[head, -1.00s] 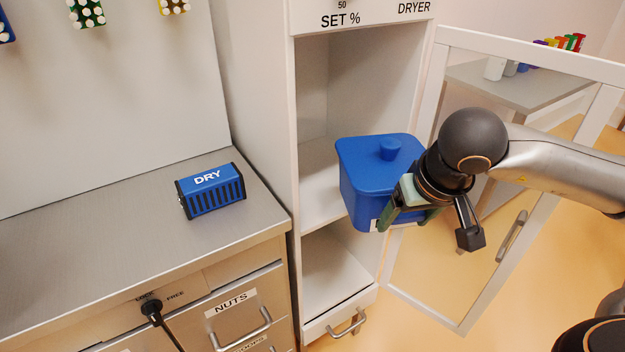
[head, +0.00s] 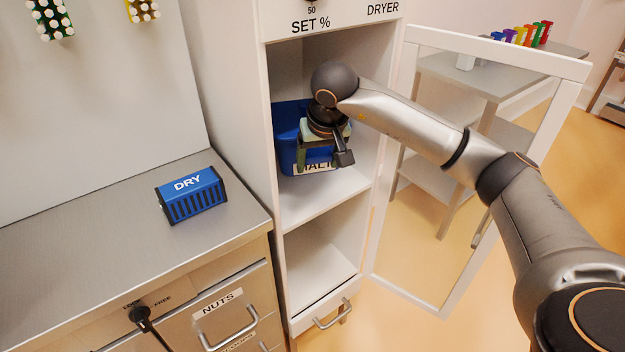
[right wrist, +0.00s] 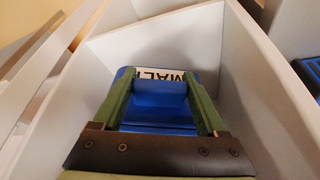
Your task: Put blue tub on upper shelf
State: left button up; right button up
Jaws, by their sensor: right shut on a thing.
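The blue tub (head: 289,135) is inside the open white dryer cabinet, in the compartment above the upper shelf (head: 325,196). It shows a white label reading in part "MALT". My right gripper (head: 318,158) is shut on the tub at its front; in the right wrist view the green fingers (right wrist: 162,95) lie either side of a blue part of the tub (right wrist: 160,112). The tub looks upright, at or just above the shelf; I cannot tell whether its base touches. My wrist hides part of the tub. My left gripper is not in view.
The glass-panelled cabinet door (head: 447,290) stands open to the right. A lower shelf (head: 320,275) is empty. A blue DRY box (head: 192,194) sits on the steel counter (head: 80,250) at left. The cabinet's side walls are close around the tub.

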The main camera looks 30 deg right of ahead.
jog(key=shift+w+a+r, duration=0.1)
jog(key=shift+w, duration=0.75)
notch_tip(320, 180, down, 7)
jog(key=shift+s+r, duration=0.1)
jog(key=shift+r, duration=0.05)
jog(key=shift+w+f, duration=0.2)
jog(key=shift+w, duration=0.05)
jog(key=shift+f, duration=0.1)
jog(key=o, duration=1.6)
jog(key=shift+c, duration=0.2)
jog(key=v, duration=1.2)
jog(key=shift+p, duration=0.35)
